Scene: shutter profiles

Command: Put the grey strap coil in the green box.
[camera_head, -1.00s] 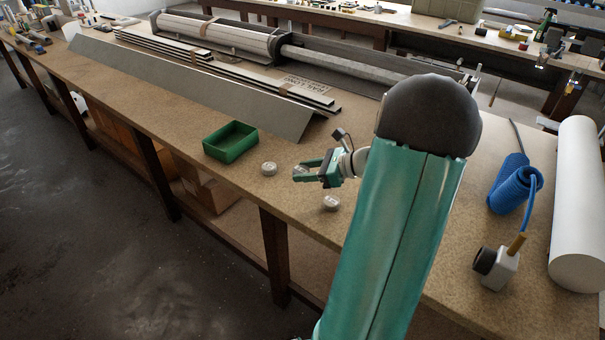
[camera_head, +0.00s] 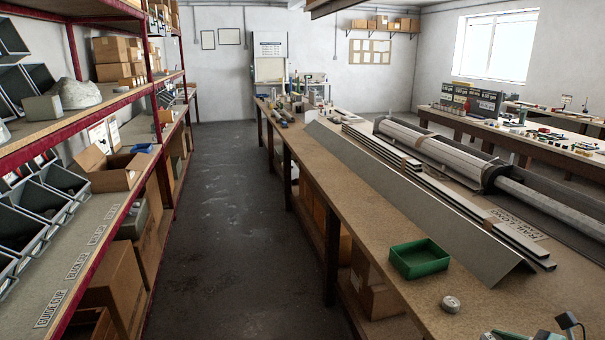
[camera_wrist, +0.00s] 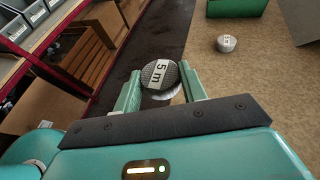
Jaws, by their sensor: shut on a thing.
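My gripper (camera_wrist: 160,80) is shut on a grey strap coil (camera_wrist: 160,72) in the wrist view. The coil has a dark woven face with a white "5 m" label and sits between the fingertips. The green box (camera_wrist: 236,8) shows at the top edge of that view, beyond and right of the coil. In the head view the open green box (camera_head: 419,262) stands near the bench's front edge. Its visible inside looks empty.
A second, pale coil (camera_head: 451,304) lies on the bench (camera_head: 390,215) just in front of the box, and in the wrist view (camera_wrist: 226,44). A long grey angled profile (camera_head: 430,195) lies behind the box. A red-framed shelf (camera_head: 120,215) stands left across the aisle.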

